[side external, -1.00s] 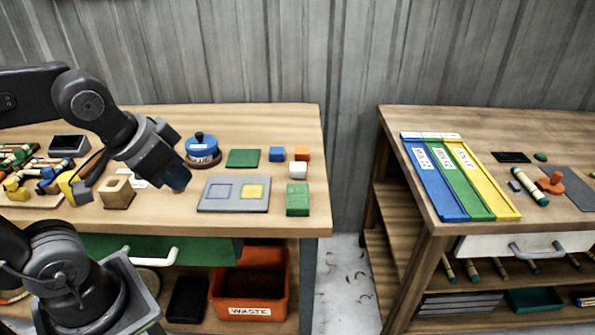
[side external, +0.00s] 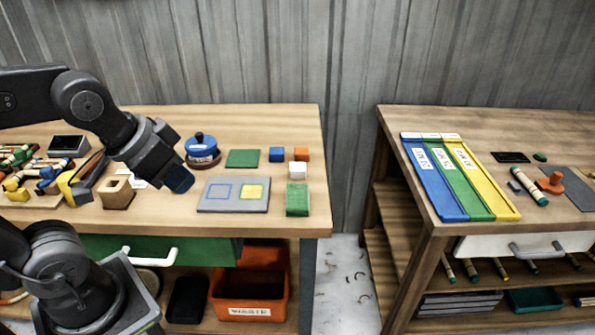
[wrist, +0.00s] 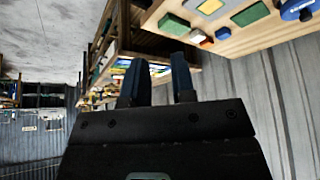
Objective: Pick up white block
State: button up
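The white block (side external: 298,170) sits on the left workbench near its right end, in front of an orange block (side external: 301,154) and behind a green block (side external: 297,199). My gripper (side external: 180,181) hangs over the bench to the left of the grey board, well apart from the white block. In the wrist view my gripper (wrist: 158,82) shows two blue fingers spread apart with nothing between them.
A grey board (side external: 233,208) with blue and yellow squares lies between my gripper and the blocks. A blue block (side external: 276,154), a green pad (side external: 243,158) and a blue lidded pot (side external: 202,148) stand behind it. A wooden holder (side external: 118,192) is at left.

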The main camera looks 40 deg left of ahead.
jog(key=o, duration=1)
jog(key=w+a+r+m+g, duration=0.15)
jog(key=w+r, duration=0.35)
jog(key=w, duration=0.5)
jog(key=m+g, duration=0.4)
jog(key=m, duration=0.4)
send_over(298, 166)
notch_tip(298, 166, down, 15)
jog(key=shift+n, duration=0.25)
jog(key=f, duration=0.8)
jog(key=shift+w+a, duration=0.2)
jog(key=shift+w, duration=0.05)
jog(key=shift+s+d+f, duration=0.1)
jog(key=shift+s+f, duration=0.05)
jog(key=shift+f, duration=1.2)
jog(key=shift+s+d+f, duration=0.1)
jog(key=shift+f, duration=1.25)
